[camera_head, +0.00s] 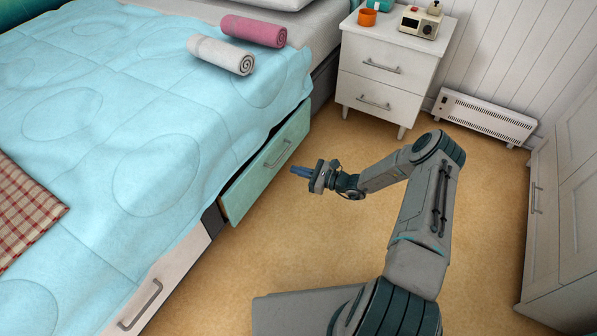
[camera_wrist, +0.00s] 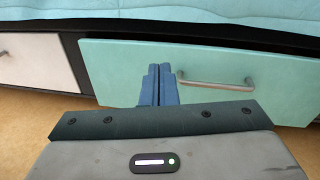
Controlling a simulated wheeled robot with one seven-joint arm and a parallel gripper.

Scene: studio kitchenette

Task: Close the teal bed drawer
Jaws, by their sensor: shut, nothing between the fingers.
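The teal bed drawer (camera_head: 240,188) stands pulled out from under the bed in the head view, its front apart from the bed frame. In the wrist view the teal drawer front (camera_wrist: 115,70) fills much of the picture, with a metal bar handle (camera_wrist: 216,84). A dark gap shows above the front. My gripper (camera_head: 294,170) is shut and empty, pointing at the drawer front just right of the handle in the head view. In the wrist view its blue fingertips (camera_wrist: 160,72) overlap the front beside the handle's left end. I cannot tell whether they touch it.
A white bed drawer (camera_head: 168,280) sits nearer, left of the teal one. A white nightstand (camera_head: 385,75) stands behind, with a heater (camera_head: 485,117) at the wall and a cabinet (camera_head: 565,200) at right. Blue bedding (camera_head: 130,130) overhangs the bed.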

